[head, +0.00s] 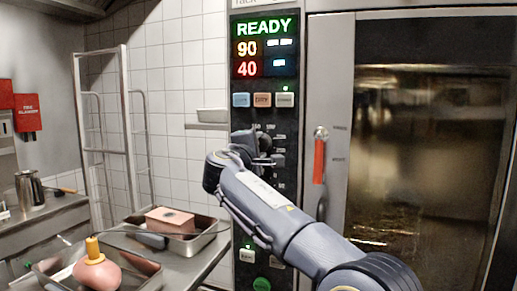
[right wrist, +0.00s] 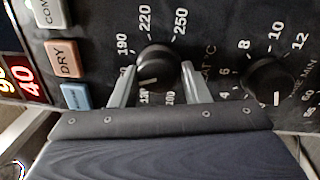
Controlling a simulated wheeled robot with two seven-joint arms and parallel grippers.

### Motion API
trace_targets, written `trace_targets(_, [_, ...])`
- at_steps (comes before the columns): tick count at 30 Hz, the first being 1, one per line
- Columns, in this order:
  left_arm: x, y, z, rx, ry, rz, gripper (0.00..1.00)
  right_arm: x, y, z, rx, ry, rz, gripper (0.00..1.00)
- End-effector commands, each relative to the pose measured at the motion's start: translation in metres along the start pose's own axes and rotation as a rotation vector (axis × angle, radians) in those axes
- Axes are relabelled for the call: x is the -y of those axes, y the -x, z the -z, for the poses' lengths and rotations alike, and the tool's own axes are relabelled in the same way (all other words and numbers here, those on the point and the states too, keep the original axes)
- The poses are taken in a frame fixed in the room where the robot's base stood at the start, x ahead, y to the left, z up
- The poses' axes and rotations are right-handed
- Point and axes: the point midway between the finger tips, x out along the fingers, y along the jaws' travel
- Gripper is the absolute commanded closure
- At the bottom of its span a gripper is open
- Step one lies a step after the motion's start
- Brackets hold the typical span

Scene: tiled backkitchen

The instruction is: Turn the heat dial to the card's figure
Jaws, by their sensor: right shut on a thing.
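The heat dial (right wrist: 156,66) is a black round knob in the right wrist view, ringed by white figures such as 190, 220 and 250, with °C beside it. My right gripper (right wrist: 158,84) is shut on it, one finger on each side. A pale mark shows on the dial's lower part in that view; I cannot tell exactly which figure it meets. In the head view my right gripper (head: 252,146) is at the control panel (head: 239,197) and hides most of the dial. I cannot see a card. My left gripper is out of view.
A second black dial (right wrist: 269,80), marked MIN, sits close to the right finger in the right wrist view. The lit display (head: 264,48) reads READY, 90 and 40. The oven door's red handle (head: 319,161) is right of the panel. Metal trays (head: 205,237) stand at lower left.

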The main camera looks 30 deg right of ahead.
Motion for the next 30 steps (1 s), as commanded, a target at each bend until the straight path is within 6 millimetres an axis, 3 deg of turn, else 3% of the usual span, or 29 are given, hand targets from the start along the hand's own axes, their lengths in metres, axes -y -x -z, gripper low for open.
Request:
trace_targets(5, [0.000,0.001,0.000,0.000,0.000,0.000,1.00,-0.007,0.000,-0.002,-0.001,-0.004,-0.014,0.81])
trace_targets(6, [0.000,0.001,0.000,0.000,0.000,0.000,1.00,-0.007,0.000,-0.002,-0.001,-0.004,-0.014,0.57])
trace_targets(10, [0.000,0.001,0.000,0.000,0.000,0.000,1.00,-0.006,0.000,-0.002,0.000,-0.003,-0.011,0.40])
trace_targets(20, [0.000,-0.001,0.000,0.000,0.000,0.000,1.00,-0.002,0.003,-0.001,0.000,-0.001,-0.006,0.39])
trace_targets(30, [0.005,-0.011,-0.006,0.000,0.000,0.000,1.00,-0.002,0.055,-0.001,-0.004,-0.003,-0.007,0.39])
